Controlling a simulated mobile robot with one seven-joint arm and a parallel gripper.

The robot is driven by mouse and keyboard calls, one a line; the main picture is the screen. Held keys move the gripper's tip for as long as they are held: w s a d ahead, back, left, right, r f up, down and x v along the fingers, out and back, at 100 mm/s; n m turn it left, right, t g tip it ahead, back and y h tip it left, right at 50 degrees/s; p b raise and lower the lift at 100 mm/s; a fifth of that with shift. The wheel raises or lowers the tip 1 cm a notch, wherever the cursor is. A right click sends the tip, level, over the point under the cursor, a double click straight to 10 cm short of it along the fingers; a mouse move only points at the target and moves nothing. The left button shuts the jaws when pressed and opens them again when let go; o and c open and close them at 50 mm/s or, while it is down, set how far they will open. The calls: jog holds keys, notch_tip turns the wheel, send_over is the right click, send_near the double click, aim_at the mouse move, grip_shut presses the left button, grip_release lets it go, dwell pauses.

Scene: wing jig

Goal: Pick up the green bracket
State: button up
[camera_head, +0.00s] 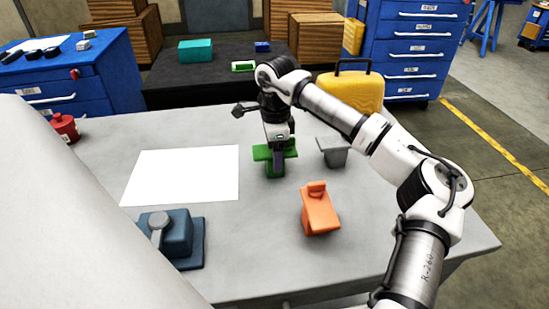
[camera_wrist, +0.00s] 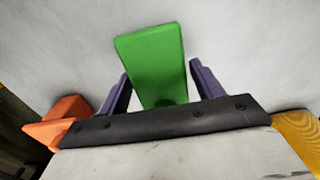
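The green bracket (camera_head: 262,153) stands on the grey table near its middle, partly hidden by my gripper in the head view. In the wrist view the green bracket (camera_wrist: 155,60) lies between my two purple fingers. My gripper (camera_wrist: 158,80) is open, with one finger on each side of the bracket. A gap shows between the right finger and the bracket; the left finger is close to it, and I cannot tell if it touches. In the head view my gripper (camera_head: 279,160) is low over the bracket, pointing down.
An orange bracket (camera_head: 320,212) stands in front and to the right. A grey bracket (camera_head: 333,152) stands to the right. A blue clamp-like block (camera_head: 178,238) sits front left, beside a white sheet (camera_head: 183,175). A yellow case (camera_head: 352,92) stands behind, and a red can (camera_head: 65,128) far left.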

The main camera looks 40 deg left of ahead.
jog(key=c, duration=0.9)
jog(key=shift+c, duration=0.4)
jog(key=shift+r, duration=0.15)
